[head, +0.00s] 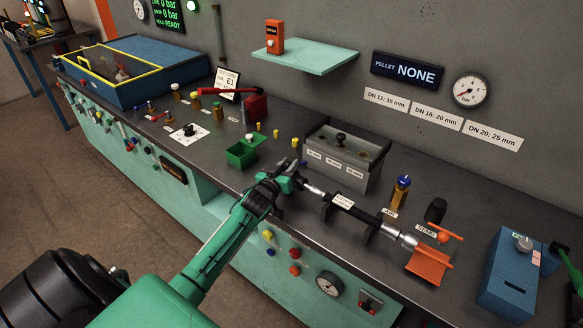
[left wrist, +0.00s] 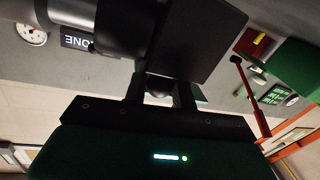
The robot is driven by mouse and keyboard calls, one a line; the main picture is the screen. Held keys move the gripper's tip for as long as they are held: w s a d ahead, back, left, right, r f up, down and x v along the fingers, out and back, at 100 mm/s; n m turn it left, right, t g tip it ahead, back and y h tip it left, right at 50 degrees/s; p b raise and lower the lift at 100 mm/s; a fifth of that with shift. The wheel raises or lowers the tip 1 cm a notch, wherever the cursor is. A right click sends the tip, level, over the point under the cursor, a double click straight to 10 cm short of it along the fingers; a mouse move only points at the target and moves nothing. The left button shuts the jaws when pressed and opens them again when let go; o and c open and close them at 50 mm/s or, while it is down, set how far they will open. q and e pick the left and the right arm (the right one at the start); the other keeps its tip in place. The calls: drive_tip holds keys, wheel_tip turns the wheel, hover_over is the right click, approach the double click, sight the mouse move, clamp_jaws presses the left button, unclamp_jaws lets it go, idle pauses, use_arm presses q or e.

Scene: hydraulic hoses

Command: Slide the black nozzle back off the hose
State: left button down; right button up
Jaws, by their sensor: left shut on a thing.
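The hose (head: 372,217) is black with a white label and lies in black cradles along the bench front. Silver fittings show at both ends; the near-left one (head: 314,190) points at my left gripper. My left gripper (head: 297,181) is shut at that left end on the black nozzle, which its fingers mostly hide. In the left wrist view, dark shapes fill the upper middle, and I cannot clearly separate nozzle from fingers. The hose's right end meets an orange clamp (head: 430,264). At the right edge, what appears to be my right gripper (head: 559,249) is partly cut off; its jaws are unclear.
A grey rack (head: 345,163) stands just behind the hose's left end. A green bin (head: 241,154) is left of it. A yellow-and-blue bottle (head: 400,192) and a black cylinder (head: 435,210) stand behind the hose. A blue box (head: 508,277) stands at right.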

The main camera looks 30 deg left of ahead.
use_arm(q)
drive_tip(key=shift+w+a, duration=0.1)
drive_tip(key=shift+a, duration=1.15)
drive_tip(key=shift+r, duration=0.15)
use_arm(e)
drive_tip(key=shift+d, duration=0.1)
use_arm(q)
drive_tip(key=c, duration=1.3)
unclamp_jaws()
drive_tip(key=shift+o, duration=0.7)
drive_tip(key=shift+a, duration=0.15)
drive_tip(key=shift+s+d, duration=0.2)
drive_tip(key=shift+s, duration=0.05)
drive_tip(key=s+d+b, duration=0.1)
drive_tip(key=s+b, duration=0.1)
drive_tip(key=s, duration=1.1)
drive_tip(key=shift+d+b, duration=0.15)
drive_tip(key=shift+b, duration=0.2)
use_arm(e)
wheel_tip(320, 180, down, 3)
drive_tip(key=shift+r, duration=0.15)
use_arm(q)
drive_tip(key=shift+s, duration=0.1)
use_arm(e)
drive_tip(key=shift+a, duration=0.35)
